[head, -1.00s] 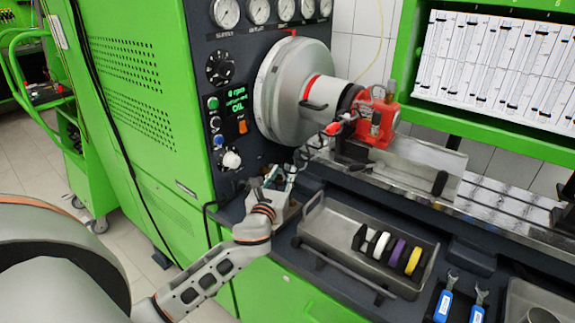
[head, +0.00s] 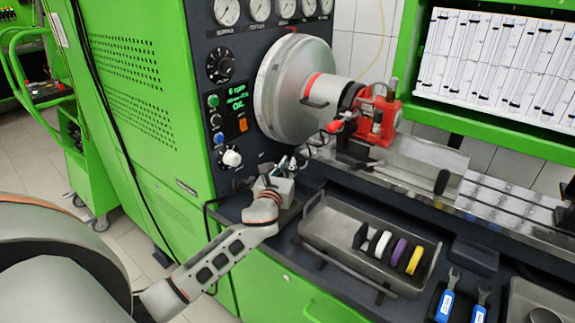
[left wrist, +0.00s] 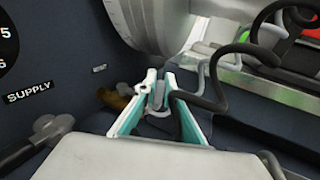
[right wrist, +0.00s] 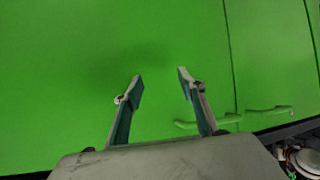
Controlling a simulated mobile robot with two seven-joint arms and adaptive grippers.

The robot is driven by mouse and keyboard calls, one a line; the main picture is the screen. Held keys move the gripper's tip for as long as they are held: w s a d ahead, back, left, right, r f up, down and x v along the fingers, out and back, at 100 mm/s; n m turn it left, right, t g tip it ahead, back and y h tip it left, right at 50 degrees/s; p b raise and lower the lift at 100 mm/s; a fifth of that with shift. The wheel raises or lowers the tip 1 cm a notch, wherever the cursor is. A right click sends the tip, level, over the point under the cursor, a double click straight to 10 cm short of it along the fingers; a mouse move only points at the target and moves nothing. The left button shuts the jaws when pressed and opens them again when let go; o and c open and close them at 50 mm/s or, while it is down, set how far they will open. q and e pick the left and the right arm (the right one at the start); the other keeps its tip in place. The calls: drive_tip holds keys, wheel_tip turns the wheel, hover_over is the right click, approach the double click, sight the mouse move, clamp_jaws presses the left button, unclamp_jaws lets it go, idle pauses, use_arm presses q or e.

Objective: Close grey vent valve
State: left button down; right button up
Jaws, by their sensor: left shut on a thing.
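My left gripper (head: 292,163) reaches in under the large grey pump drum, beside the dark panel. In the left wrist view, its fingertips (left wrist: 157,92) are shut on a small grey upright piece (left wrist: 158,98), which appears to be the grey vent valve's handle. The fingers hide most of it, so its exact angle is hard to tell. A brass fitting (left wrist: 114,100) sits just left of the fingertips. My right gripper (right wrist: 160,84) is open and empty in front of a green cabinet.
A black hose (left wrist: 212,92) loops close to the left fingers' right side. A metal tray (head: 335,222) with several coloured rings stands right of the left arm. The red pump unit (head: 376,115) is above. Green cabinet doors (right wrist: 268,55) face the right gripper.

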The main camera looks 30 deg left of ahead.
use_arm(q)
drive_tip(key=shift+s+a+r+m+h+p, duration=0.2)
drive_tip(key=shift+s+m+h+p, duration=0.1)
drive_tip(key=shift+m+h+p, duration=0.5)
drive_tip(key=shift+s+a+f+m+t+h, duration=0.1)
drive_tip(key=shift+s+m+t+h, duration=0.25)
drive_tip(key=shift+h, duration=0.4)
drive_tip(key=shift+s+f+m+t+h, duration=0.15)
drive_tip(key=shift+m+h, duration=0.3)
drive_tip(key=shift+h, duration=0.3)
drive_tip(key=shift+r, duration=0.1)
drive_tip(key=c, duration=2.1)
unclamp_jaws()
drive_tip(key=shift+s, duration=0.15)
drive_tip(key=s, duration=1.1)
drive_tip(key=shift+s+d, duration=0.25)
drive_tip(key=shift+s, duration=0.15)
